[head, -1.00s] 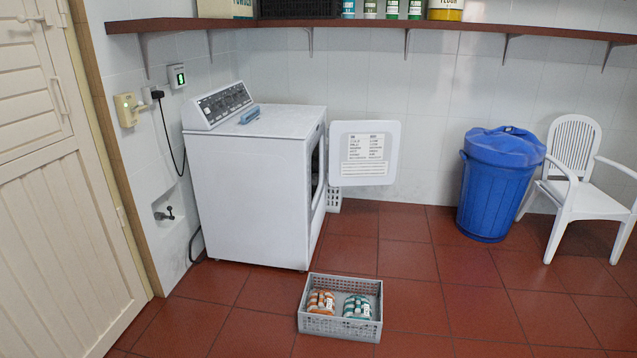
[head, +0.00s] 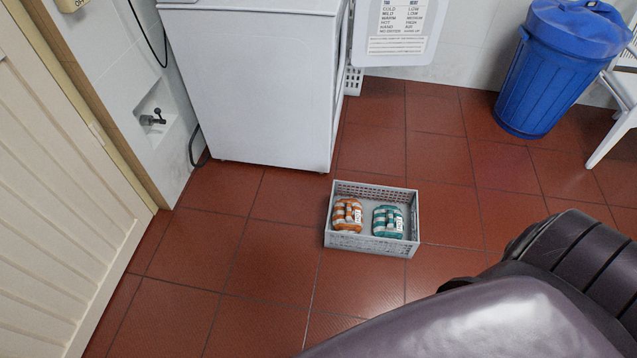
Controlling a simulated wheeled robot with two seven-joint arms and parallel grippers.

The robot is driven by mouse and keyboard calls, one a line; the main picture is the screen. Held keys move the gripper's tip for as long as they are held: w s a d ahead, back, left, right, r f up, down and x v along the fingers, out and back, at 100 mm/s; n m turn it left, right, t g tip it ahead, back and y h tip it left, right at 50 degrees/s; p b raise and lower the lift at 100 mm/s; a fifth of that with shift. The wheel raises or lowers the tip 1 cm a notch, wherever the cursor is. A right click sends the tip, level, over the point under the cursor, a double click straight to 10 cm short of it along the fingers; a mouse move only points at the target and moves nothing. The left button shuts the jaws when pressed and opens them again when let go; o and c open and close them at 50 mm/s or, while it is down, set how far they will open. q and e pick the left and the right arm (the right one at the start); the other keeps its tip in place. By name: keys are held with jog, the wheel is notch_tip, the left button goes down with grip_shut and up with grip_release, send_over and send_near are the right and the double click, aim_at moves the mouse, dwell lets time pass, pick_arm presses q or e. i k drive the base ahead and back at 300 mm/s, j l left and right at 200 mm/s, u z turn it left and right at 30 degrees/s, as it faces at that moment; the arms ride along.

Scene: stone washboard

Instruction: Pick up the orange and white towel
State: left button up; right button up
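The orange and white towel (head: 347,216) lies folded in the left half of a grey plastic basket (head: 371,244) on the floor. A teal and white towel (head: 388,222) lies beside it in the right half. Neither of my grippers is in view.
A white dryer (head: 250,85) stands behind the basket with its door (head: 397,30) open to the right. A blue bin (head: 563,70) and a white chair (head: 618,105) stand at the back right. A cream door (head: 50,190) is at the left. The red tiled floor (head: 225,265) left of the basket is clear.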

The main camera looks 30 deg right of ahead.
aim_at(348, 216)
jog(key=i+j+z, duration=0.2)
jog(key=i, duration=0.3)
jog(key=i+j+z, duration=0.25)
jog(key=i, duration=0.2)
